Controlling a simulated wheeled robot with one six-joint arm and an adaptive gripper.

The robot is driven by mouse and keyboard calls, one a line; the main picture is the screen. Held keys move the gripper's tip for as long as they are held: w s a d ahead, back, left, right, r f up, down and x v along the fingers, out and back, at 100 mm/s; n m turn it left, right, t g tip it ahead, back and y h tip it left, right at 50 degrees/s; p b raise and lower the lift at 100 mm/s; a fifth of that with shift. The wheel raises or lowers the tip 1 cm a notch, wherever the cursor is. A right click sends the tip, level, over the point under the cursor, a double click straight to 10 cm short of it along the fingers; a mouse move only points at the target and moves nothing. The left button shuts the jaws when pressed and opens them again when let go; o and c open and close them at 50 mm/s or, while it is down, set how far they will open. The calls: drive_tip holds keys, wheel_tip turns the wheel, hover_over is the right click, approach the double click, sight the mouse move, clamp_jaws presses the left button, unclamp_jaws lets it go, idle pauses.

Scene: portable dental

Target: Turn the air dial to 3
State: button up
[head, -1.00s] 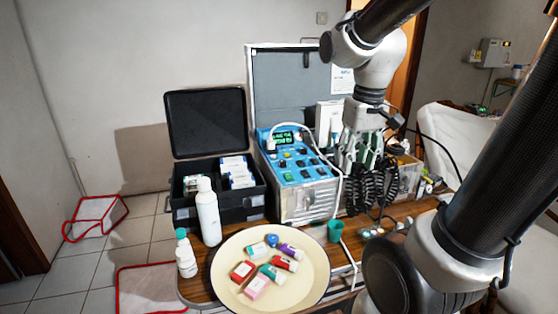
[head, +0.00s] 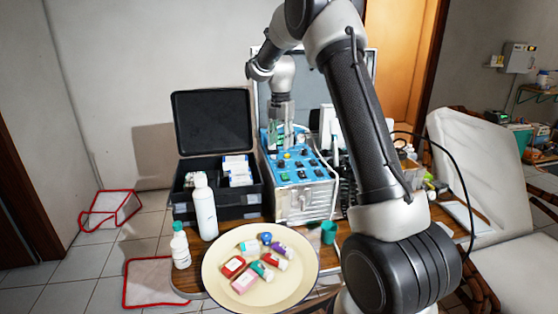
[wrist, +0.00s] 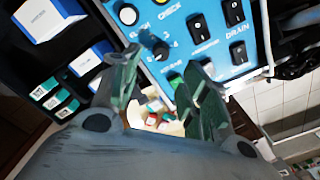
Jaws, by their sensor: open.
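The blue control panel (head: 300,170) is on top of a metal dental unit at the back of the table. In the wrist view a black dial (wrist: 154,43) with small numbers beside it sits on the panel; I cannot read an air label. My gripper (head: 280,145) hangs over the panel's back left part and hides some of it. In the wrist view my gripper (wrist: 163,70) is open with nothing between its green fingers. The dial lies just beyond the gap between the fingertips, close to the left finger; I cannot tell whether they touch.
Black rocker switches (wrist: 198,27) and a white-capped knob (wrist: 128,14) are near the dial. An open black case (head: 215,210) stands left of the unit, with a white bottle (head: 204,208) before it. A cream plate (head: 225,291) holds several small boxes and tubes.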

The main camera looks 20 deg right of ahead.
sight(281, 161)
wheel_tip(281, 161, down, 8)
drive_tip(key=shift+r, duration=0.15)
idle(0.3)
clamp_jaws()
